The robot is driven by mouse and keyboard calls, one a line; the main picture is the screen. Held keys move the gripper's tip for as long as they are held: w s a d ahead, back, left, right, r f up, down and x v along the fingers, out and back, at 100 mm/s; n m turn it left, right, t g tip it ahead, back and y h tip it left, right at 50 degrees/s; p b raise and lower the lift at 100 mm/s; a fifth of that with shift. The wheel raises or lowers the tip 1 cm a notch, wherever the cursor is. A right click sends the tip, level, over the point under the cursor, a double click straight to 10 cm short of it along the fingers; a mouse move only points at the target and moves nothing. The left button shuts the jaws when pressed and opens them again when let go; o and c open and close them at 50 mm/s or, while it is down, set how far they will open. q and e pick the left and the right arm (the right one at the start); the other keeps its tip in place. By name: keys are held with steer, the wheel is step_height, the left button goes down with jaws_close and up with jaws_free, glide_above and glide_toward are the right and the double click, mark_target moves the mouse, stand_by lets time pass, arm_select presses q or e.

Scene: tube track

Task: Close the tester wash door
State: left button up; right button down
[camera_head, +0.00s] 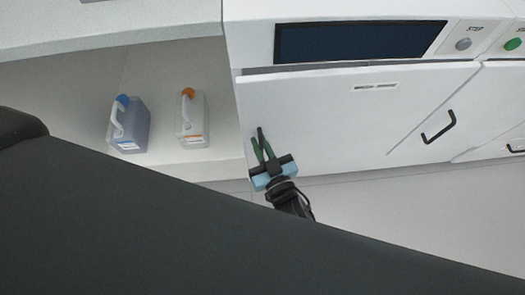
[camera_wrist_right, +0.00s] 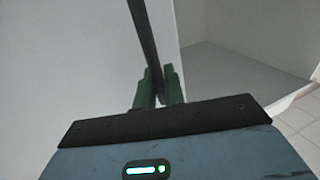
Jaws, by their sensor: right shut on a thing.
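The tester wash door (camera_head: 330,125) is a white panel below the dark screen, with a small label near its top. A dark gap runs along its top edge; I cannot tell exactly how far it stands ajar. My right gripper (camera_head: 262,140) is at the door's left edge, its green fingers shut on a thin black bar, which looks like the door handle. In the right wrist view the fingers (camera_wrist_right: 159,86) close around this black handle (camera_wrist_right: 144,35), beside the white door face (camera_wrist_right: 70,60). The fingers hide part of the handle. My left gripper is not in view.
A blue-capped jug (camera_head: 128,125) and an orange-capped jug (camera_head: 192,120) stand in the open bay left of the door. The floor (camera_head: 400,215) in front is clear. My dark arm link crosses the foreground.

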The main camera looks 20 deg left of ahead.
steer(key=shift+w+a, duration=0.1)
steer(key=shift+w, duration=0.55)
steer(key=shift+w+r, duration=0.15)
steer(key=c, duration=1.7)
jaws_free()
steer(key=shift+a, duration=0.1)
steer(key=shift+s+d, duration=0.3)
steer(key=shift+s, duration=0.1)
steer(key=p+v, duration=0.1)
steer(key=v, duration=0.6)
steer(key=shift+s+a, duration=0.1)
steer(key=shift+s, duration=0.05)
